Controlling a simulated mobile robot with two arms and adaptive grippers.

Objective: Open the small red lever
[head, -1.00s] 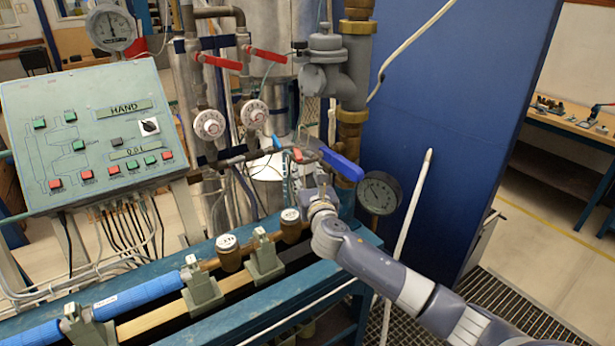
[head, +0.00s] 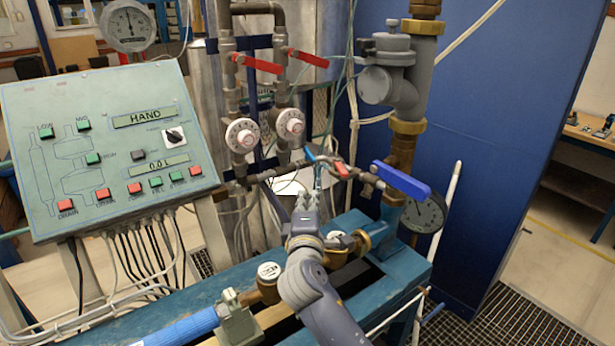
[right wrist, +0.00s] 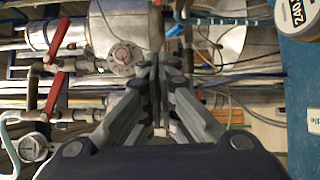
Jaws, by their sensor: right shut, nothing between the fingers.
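The small red lever (head: 342,170) sits on the thin horizontal pipe in the middle of the head view. A small light-blue lever (head: 311,157) is left of it and a large blue lever (head: 400,180) is right of it. My right gripper (head: 306,202) is below and left of the small red lever, apart from it in the picture. The right wrist view shows its fingers (right wrist: 158,65) closed together with nothing between them. I cannot make out the small red lever in that view. My left gripper is not in view.
Two larger red levers (head: 257,63) (head: 309,58) are on the upright pipes above white-faced meters (head: 241,135). A control panel (head: 110,145) stands at left. A blue bench (head: 195,300) with brass meters (head: 270,283) lies under my right arm. A pressure gauge (head: 424,213) is at right.

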